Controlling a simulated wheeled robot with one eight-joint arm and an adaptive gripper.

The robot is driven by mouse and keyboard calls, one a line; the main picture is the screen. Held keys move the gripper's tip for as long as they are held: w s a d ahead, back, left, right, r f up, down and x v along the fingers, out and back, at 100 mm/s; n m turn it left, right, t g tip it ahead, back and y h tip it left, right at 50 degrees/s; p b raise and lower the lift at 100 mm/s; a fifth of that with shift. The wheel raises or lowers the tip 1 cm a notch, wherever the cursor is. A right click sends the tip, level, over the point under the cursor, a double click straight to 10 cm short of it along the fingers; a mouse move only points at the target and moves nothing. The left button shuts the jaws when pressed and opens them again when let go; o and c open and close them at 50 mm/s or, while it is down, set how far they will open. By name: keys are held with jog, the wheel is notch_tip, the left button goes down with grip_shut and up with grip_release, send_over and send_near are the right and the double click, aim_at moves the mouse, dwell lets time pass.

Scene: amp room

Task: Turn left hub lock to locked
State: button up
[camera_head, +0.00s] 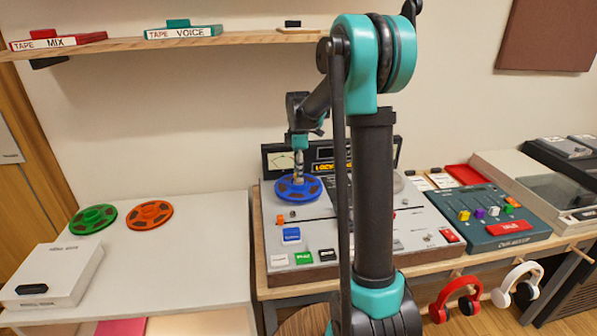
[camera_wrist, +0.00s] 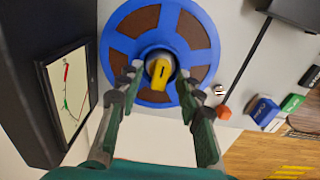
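The left hub lock (camera_wrist: 160,71) is a yellow knob with a dark mark, at the centre of a blue reel (camera_wrist: 190,29) in the wrist view. The blue reel also lies on the left of the tape machine (camera_head: 327,230) in the head view. My gripper (camera_wrist: 160,79) is open, its fingertips on either side of the knob with a small gap showing. In the head view my gripper (camera_head: 298,168) points down over the reel's centre and hides the knob. The right hub is mostly hidden behind my arm.
A meter (camera_wrist: 66,93) and a display (camera_head: 322,168) with partly hidden yellow lettering stand behind the reel. A green reel (camera_head: 93,219) and an orange reel (camera_head: 149,215) lie on the left table. Coloured buttons (camera_head: 291,235) line the machine's front. A mixer (camera_head: 488,218) is at right.

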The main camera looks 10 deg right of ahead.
grip_shut()
jog(key=shift+m, duration=0.3)
jog(key=m, duration=0.3)
jog(key=shift+m, duration=0.3)
jog(key=m, duration=0.4)
jog(key=shift+m, duration=0.3)
jog(key=m, duration=0.4)
jog(key=shift+m, duration=2.5)
